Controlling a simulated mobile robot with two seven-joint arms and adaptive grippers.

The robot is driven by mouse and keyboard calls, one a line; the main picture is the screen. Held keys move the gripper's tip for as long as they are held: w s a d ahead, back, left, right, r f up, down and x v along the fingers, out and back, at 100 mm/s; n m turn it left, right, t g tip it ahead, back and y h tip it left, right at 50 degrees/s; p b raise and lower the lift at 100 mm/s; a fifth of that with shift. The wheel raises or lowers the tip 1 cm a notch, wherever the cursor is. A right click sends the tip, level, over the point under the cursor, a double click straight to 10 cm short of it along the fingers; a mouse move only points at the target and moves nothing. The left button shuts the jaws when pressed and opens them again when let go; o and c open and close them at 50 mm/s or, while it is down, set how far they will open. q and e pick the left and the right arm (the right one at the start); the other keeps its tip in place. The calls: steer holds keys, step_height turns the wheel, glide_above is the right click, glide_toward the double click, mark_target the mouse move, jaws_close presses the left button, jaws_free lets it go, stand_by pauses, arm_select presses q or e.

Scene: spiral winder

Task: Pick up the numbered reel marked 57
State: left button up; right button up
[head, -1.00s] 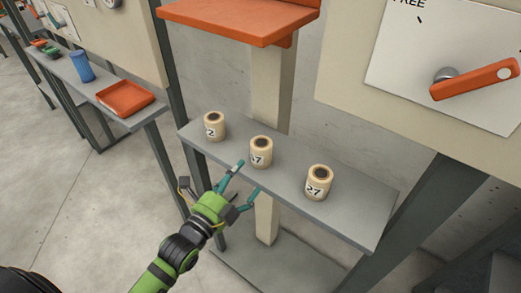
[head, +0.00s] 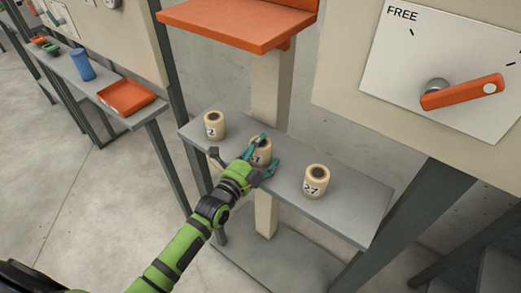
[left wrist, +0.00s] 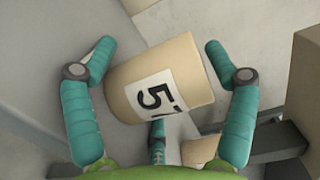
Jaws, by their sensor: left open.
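The cream reel with a dark hole (head: 264,155) stands in the middle of the grey shelf (head: 345,215), partly hidden by my left gripper. In the left wrist view the reel (left wrist: 178,68) shows a white label with a 5 and a digit like a 7, cut by its curve. My left gripper (head: 268,153) is open. In the left wrist view its teal fingers (left wrist: 159,47) lie on either side of the reel, with gaps; a third finger shows below. Whether any finger touches it, I cannot tell. My right gripper is not in view.
A reel ending in 2 (head: 214,126) stands to the left and a reel marked 27 (head: 316,182) to the right on the same shelf. An orange shelf (head: 235,27) overhangs behind. A panel with an orange lever (head: 462,92) reads FREE. An orange tray (head: 126,97) sits on the left bench.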

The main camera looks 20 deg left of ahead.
arm_select(q)
steer(key=shift+s, duration=0.1)
steer(key=c, duration=1.1)
